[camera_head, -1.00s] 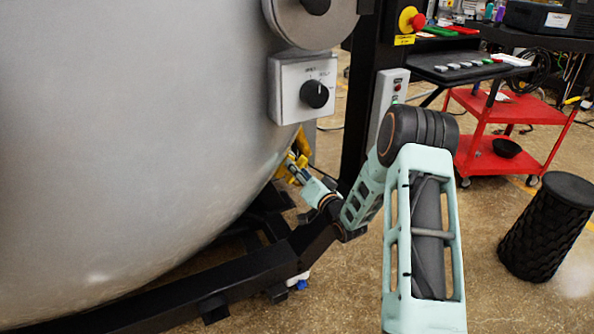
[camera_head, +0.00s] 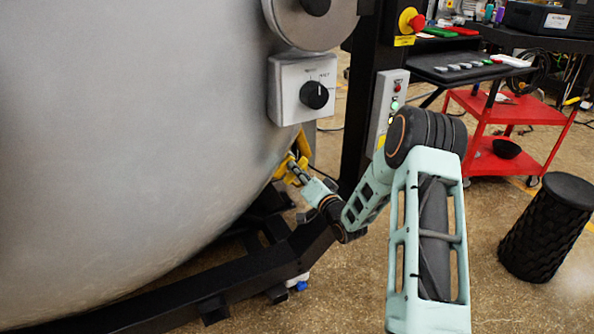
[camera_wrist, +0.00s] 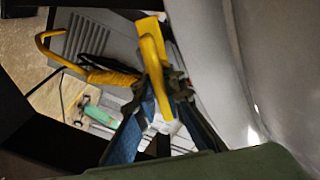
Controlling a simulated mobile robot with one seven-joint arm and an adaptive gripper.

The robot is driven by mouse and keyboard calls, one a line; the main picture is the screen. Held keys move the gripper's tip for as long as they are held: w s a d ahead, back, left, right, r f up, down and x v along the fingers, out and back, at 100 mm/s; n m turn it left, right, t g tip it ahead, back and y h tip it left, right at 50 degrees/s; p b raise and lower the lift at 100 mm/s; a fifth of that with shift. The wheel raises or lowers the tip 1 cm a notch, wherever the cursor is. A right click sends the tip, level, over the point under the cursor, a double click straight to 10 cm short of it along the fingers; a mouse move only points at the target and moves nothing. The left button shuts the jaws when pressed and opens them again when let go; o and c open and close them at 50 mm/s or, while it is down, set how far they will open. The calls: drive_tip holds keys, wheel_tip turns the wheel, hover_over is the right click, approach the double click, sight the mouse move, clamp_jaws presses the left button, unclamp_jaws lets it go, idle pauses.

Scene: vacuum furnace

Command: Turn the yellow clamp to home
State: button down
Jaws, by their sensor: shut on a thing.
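The yellow clamp (camera_head: 302,147) sits low at the right edge of the large grey furnace vessel, partly hidden behind the vessel's curve. In the wrist view the yellow clamp (camera_wrist: 152,55) stands upright between my fingers, with a yellow arm reaching to the left. My gripper (camera_head: 294,172) is at the clamp in the head view. In the wrist view my gripper (camera_wrist: 162,100) is shut on the yellow clamp, with its dark fingertips on both sides of the yellow bar.
The grey vessel wall (camera_head: 130,160) fills the left side. A knob box (camera_head: 303,88) sits above the clamp. A black frame beam (camera_head: 190,290) runs below my arm. A red cart (camera_head: 515,115) and a black stool (camera_head: 545,228) stand at the right, with open floor between.

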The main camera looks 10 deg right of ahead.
drive_tip(key=m, duration=0.3)
drive_tip(key=shift+d+f+m, duration=0.1)
drive_tip(key=shift+f+m, duration=0.05)
drive_tip(key=shift+m, duration=0.15)
drive_tip(key=m, duration=0.4)
drive_tip(key=shift+f+m+p, duration=0.1)
drive_tip(key=shift+m+p, duration=0.2)
drive_tip(key=m, duration=0.4)
drive_tip(key=shift+f, duration=0.1)
drive_tip(key=shift+m, duration=2.1)
drive_tip(key=shift+f, duration=0.1)
drive_tip(key=c, duration=2)
unclamp_jaws()
drive_tip(key=shift+s, duration=0.1)
